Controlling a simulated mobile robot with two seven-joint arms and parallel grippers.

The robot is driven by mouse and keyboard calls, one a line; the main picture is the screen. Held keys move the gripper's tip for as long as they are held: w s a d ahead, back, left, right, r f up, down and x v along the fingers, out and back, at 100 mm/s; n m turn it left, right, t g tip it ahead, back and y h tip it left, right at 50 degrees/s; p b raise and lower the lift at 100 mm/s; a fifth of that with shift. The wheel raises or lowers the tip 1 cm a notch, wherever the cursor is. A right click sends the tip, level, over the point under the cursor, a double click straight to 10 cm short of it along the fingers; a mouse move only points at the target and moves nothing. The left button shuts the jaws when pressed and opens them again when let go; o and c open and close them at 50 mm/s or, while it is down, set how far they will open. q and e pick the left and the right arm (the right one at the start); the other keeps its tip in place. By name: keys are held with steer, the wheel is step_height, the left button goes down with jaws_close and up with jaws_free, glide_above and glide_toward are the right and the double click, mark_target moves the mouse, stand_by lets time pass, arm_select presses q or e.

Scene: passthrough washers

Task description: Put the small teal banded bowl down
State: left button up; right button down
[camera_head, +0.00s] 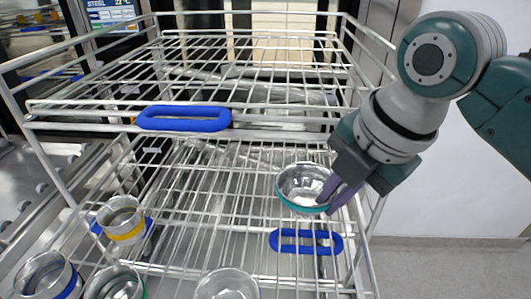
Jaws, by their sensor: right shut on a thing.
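The small teal banded bowl (303,187) is a shiny metal bowl with a teal band near its base. It is over the right part of the lower wire shelf, tilted a little with its opening facing me. My right gripper (332,195) comes in from the right and its purple fingers are shut on the bowl's right side. The fingers hide part of the bowl's right edge. I cannot tell whether the bowl touches the wires. My left gripper is not in view.
The lower wire shelf (205,215) has bare room left of the bowl. The upper wire shelf (240,62) with a blue handle (184,118) is above it. A blue handle (305,241) lies just below the bowl. A yellow-banded cup (122,220) and other metal vessels stand at lower left.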

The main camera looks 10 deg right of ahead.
steer(key=f, duration=0.5)
steer(key=shift+s+d+f, duration=0.1)
steer(key=shift+s+f, duration=0.1)
steer(key=shift+f, duration=2.25)
steer(key=shift+f+b, duration=0.15)
steer(key=shift+b, duration=0.15)
steer(key=c, duration=1)
jaws_free()
